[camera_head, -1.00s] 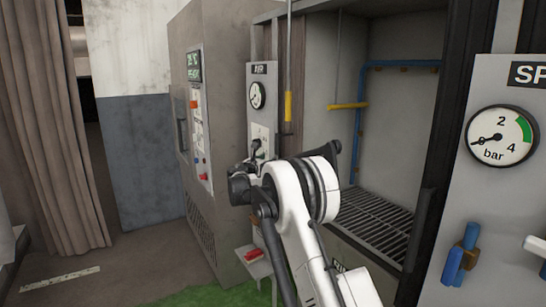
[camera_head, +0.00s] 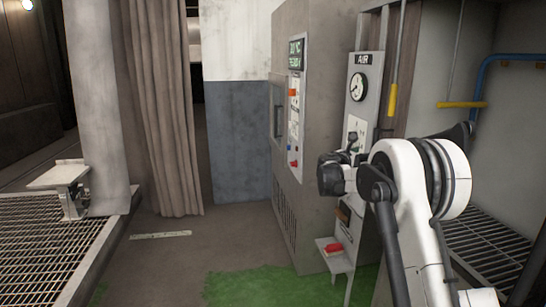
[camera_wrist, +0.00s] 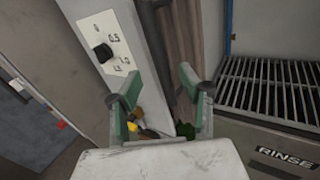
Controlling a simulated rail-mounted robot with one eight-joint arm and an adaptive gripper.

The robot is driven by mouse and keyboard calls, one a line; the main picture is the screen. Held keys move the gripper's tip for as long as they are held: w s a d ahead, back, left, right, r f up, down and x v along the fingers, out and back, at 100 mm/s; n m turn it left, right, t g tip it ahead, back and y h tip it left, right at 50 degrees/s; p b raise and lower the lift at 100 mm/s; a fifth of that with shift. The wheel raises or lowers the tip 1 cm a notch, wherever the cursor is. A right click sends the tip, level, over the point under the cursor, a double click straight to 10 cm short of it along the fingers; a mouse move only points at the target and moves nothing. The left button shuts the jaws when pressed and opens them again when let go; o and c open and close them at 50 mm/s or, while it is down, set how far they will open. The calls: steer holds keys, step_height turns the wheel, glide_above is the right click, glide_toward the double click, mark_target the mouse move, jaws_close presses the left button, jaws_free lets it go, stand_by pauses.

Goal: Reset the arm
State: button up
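My white arm rises at the right of the head view. My gripper (camera_head: 340,168) is dark there and is in front of the AIR panel (camera_head: 369,65), partly hidden by my own arm. In the wrist view my gripper (camera_wrist: 158,98) shows two green-padded fingers spread apart, with nothing held between them. A black knob (camera_wrist: 103,53) on a white dial plate lies beyond the left finger, and the fingers look clear of it.
A tall grey cabinet (camera_head: 325,135) with a control strip stands left of the AIR panel. A small shelf bears a red thing (camera_head: 333,249). The rinse bay's grating (camera_wrist: 275,88) is at right. A curtain (camera_head: 168,110) and open floor (camera_head: 170,255) lie left.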

steer(key=s+a+r+m+g+y, duration=0.1)
steer(key=s+a+r+m+y, duration=0.2)
steer(key=s, duration=0.7)
steer(key=s+a+r+m+g+y, duration=0.1)
steer(key=s+a+m, duration=0.1)
steer(key=s+m, duration=0.65)
steer(key=s+a+r+m+g+y, duration=0.1)
steer(key=s+a+r+m+y, duration=0.15)
steer(key=s, duration=0.95)
steer(key=s+a+f+m+y, duration=0.2)
steer(key=s+a+f+m, duration=0.1)
steer(key=s, duration=0.7)
steer(key=s+a+f+m+g+y, duration=0.1)
steer(key=s+a+f+m, duration=0.3)
steer(key=s, duration=0.7)
steer(key=s+a+f+m+y, duration=0.3)
steer(key=s+a+f, duration=0.3)
steer(key=s, duration=0.4)
steer(key=shift+s+a+f+m+g+y, duration=0.3)
steer(key=shift+s+a+f+m+y, duration=0.15)
steer(key=shift+a, duration=0.25)
steer(key=shift+r, duration=0.1)
